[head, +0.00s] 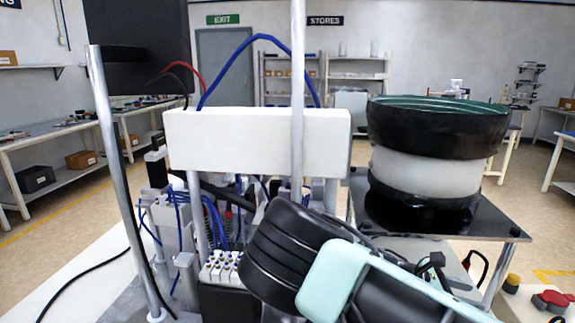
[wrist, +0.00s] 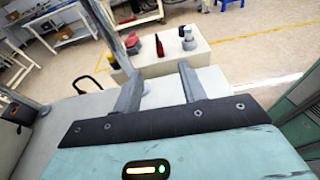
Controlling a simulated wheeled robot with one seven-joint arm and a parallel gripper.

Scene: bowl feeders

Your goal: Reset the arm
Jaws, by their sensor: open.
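My gripper (wrist: 158,88) shows in the wrist view with its two grey fingers spread apart. It is open, and nothing is between the fingers. Beyond the fingertips is a pale block-like surface with small items on it. In the head view my arm, black and pale teal, crosses the lower middle and right in front of the machine. The gripper's fingers cannot be made out in the head view.
A bowl feeder (head: 435,130) stands on a dark plate (head: 490,222) at the right. A white box-shaped housing (head: 255,138) with hoses and valves below is at centre. Metal posts (head: 122,180) rise close by.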

